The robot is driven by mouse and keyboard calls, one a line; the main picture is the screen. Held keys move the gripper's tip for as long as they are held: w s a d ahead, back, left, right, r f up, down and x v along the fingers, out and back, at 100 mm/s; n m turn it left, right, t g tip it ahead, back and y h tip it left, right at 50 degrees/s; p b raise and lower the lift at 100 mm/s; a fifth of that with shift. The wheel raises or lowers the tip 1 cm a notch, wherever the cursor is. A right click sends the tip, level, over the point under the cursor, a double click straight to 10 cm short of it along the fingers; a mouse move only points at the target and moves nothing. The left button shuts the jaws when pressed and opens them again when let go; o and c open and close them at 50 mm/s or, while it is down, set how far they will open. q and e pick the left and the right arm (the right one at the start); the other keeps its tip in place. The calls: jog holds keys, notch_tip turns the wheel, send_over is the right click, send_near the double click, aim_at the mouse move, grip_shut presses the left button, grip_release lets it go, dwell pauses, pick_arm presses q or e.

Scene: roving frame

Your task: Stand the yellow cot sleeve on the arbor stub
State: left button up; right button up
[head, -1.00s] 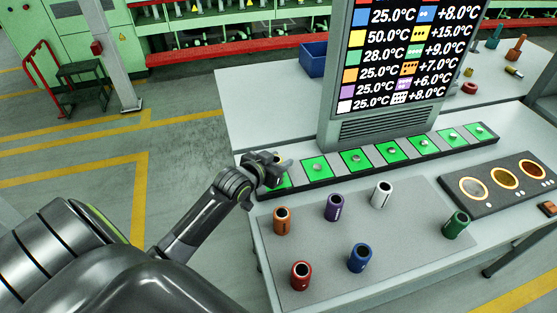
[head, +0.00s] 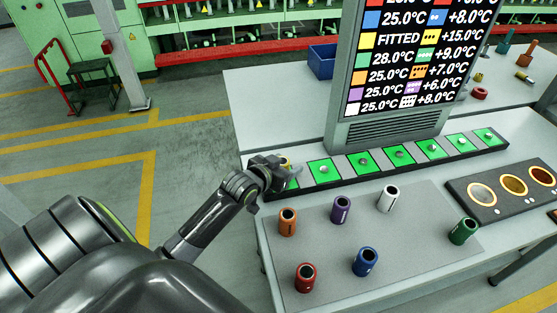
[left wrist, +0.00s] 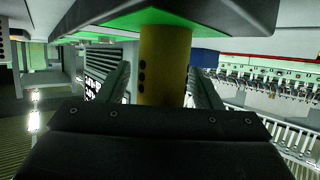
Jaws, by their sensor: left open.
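The yellow cot sleeve (left wrist: 165,65) stands between the two fingers of my left gripper (head: 284,174) in the left wrist view, its end against a green pad (left wrist: 125,24). Dark dots mark its side. The fingers are apart, one on each side of the sleeve. In the head view only a little of the yellow sleeve (head: 287,161) shows behind my gripper, at the left end of the row of green pads. The arbor stub under it is hidden. The display (head: 412,55) reads FITTED in its yellow row. My right gripper is not in view.
Orange (head: 288,222), purple (head: 340,210), white (head: 388,199), red (head: 305,278), blue (head: 365,262) and green (head: 463,231) sleeves stand on the grey mat (head: 410,250). Other green pads with bare stubs continue right. A panel with round lit rings (head: 510,190) lies at the right.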

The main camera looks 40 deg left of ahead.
pick_arm(q)
jog(key=r+v, duration=0.1)
jog(key=v, duration=1.1)
jog(key=shift+a, duration=0.1)
dwell(1.8)
